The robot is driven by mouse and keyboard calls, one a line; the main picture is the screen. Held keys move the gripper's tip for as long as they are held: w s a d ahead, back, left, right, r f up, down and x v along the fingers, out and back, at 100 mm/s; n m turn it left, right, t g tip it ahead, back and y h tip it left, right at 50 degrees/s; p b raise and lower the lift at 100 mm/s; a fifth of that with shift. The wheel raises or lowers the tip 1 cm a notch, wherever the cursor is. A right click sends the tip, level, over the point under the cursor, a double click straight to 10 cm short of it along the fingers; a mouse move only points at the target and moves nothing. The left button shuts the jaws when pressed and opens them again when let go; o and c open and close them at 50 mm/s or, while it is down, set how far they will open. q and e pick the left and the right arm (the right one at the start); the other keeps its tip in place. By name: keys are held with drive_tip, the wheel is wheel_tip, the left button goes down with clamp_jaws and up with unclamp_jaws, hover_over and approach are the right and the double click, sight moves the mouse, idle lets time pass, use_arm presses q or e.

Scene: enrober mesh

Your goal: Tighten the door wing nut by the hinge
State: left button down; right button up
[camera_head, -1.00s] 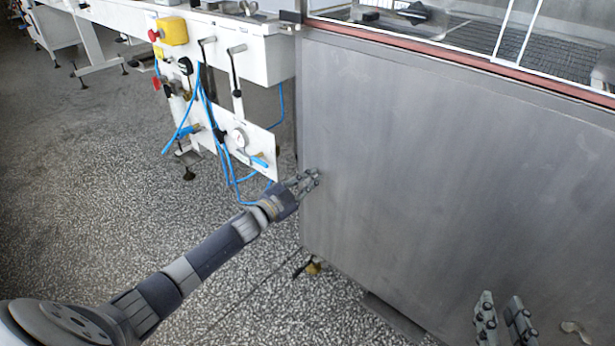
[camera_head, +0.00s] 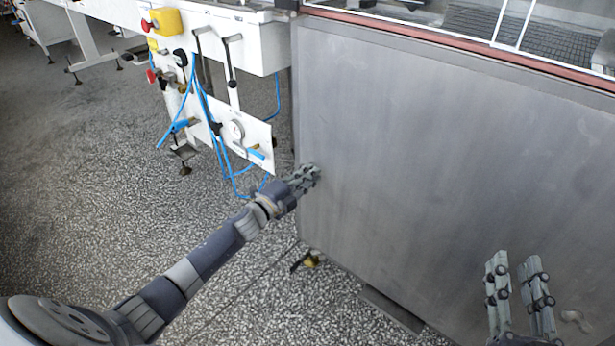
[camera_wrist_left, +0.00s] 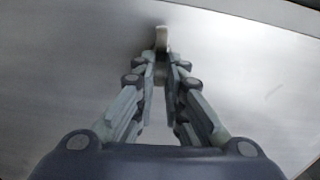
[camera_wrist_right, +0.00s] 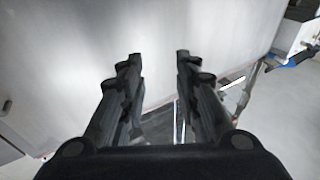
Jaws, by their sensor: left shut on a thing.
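The door is a large grey metal panel (camera_head: 410,150) filling the right of the head view. My left gripper (camera_head: 312,172) is at its left edge, with its fingertips at the panel. In the left wrist view my left gripper (camera_wrist_left: 161,75) is shut on a small rounded metal piece, the wing nut (camera_wrist_left: 162,40), which stands out from the panel. The fingers hide the nut in the head view. A second wing nut (camera_head: 576,318) lies against the panel at the lower right. My right gripper (camera_head: 516,265) is open and empty, left of that second nut; its spread fingers show in the right wrist view (camera_wrist_right: 159,56).
A reddish rail (camera_head: 440,44) and glazed frame run above the door. The speckled floor (camera_head: 130,230) is mostly clear.

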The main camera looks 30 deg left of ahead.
use_arm(q)
drive_tip(key=shift+d+r+m, duration=0.1)
drive_tip(key=shift+m, duration=0.6)
use_arm(e)
drive_tip(key=shift+s+a+r+t, duration=0.15)
drive_tip(key=shift+r+t, duration=0.45)
drive_tip(key=shift+r, duration=0.4)
use_arm(q)
drive_tip(key=c, duration=1.7)
unclamp_jaws()
drive_tip(key=shift+w, duration=0.1)
drive_tip(key=shift+w+d, duration=0.1)
drive_tip(key=v, duration=1.2)
